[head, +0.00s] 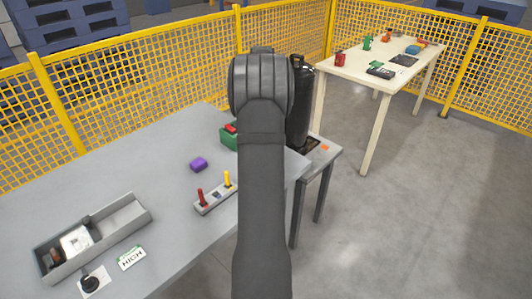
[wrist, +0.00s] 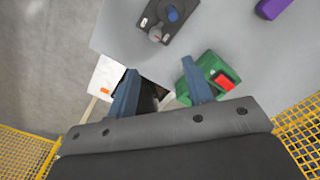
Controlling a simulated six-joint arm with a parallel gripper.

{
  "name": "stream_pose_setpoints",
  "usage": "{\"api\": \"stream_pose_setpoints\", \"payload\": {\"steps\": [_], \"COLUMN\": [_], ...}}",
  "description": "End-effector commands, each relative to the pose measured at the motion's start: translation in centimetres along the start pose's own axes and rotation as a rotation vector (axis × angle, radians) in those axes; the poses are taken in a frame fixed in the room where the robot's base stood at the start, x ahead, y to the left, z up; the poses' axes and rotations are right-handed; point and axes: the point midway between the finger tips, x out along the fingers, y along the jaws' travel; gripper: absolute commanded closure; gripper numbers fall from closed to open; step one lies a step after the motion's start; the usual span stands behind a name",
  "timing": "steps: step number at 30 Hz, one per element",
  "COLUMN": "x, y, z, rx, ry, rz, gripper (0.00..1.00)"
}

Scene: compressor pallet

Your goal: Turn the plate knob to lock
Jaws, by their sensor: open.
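In the head view a black knob (head: 91,283) stands on a small white plate (head: 99,290) at the table's front left. Lock markings cannot be read on either plate. My gripper (wrist: 160,67) is open with nothing between its blue fingers, above the table edge. The dark plate lies beyond its fingertips. The gripper is hidden in the head view.
A green box with a red top (wrist: 223,79) is by the right finger. A black cylinder (head: 299,105) stands on a side stand. A grey tray (head: 128,216), HIGH sign (head: 131,258), lever strip (head: 213,199) and purple block (head: 198,164) are on the table. Yellow fencing (head: 180,60) stands behind.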

Motion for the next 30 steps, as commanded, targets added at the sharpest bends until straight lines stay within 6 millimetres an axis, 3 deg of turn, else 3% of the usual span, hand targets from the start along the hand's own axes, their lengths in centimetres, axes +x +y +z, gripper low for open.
{"api": "stream_pose_setpoints", "payload": {"steps": [4, 8, 24, 30], "x": [-0.4, 0.7, 12.0, 15.2], "y": [1.2, 1.3, 1.2, 1.2], "z": [-0.7, -0.7, -0.7, -0.7], "rx": [0.072, 0.076, 0.073, 0.073], "ry": [0.004, 0.001, 0.002, 0.003], "rz": [0.000, 0.000, -0.001, -0.001], "gripper": [0.53, 0.53, 0.53, 0.53]}}
